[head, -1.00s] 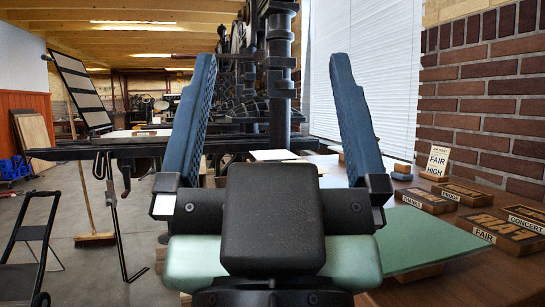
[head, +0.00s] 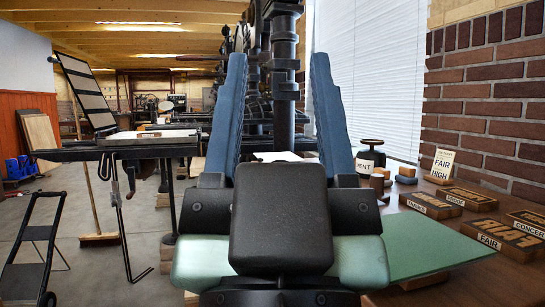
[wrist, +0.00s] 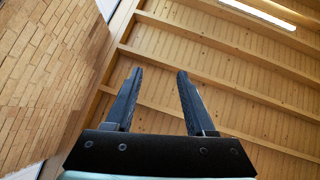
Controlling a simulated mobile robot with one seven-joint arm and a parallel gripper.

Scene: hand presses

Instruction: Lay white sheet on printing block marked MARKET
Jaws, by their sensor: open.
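My gripper (head: 280,58) is open and empty, its two blue-grey fingers pointing up in the head view. In the wrist view its fingertips (wrist: 158,74) stand apart against the ceiling, with nothing between them. A flat white sheet (head: 278,156) shows behind my gripper, mostly hidden by it. Another pale flat thing (head: 152,134) lies on the press bed at the left; I cannot tell what it is. Several labelled blocks lie on the wooden table at the right, such as one marked FAIR (head: 500,240). I cannot read MARKET on any of them.
A green board (head: 430,240) lies at the near right on the brown table (head: 455,288). A small FAIR HIGH card (head: 442,163) stands at the back by the brick wall. A dark container (head: 371,153) stands right of my gripper. A black cart (head: 32,245) stands at the left.

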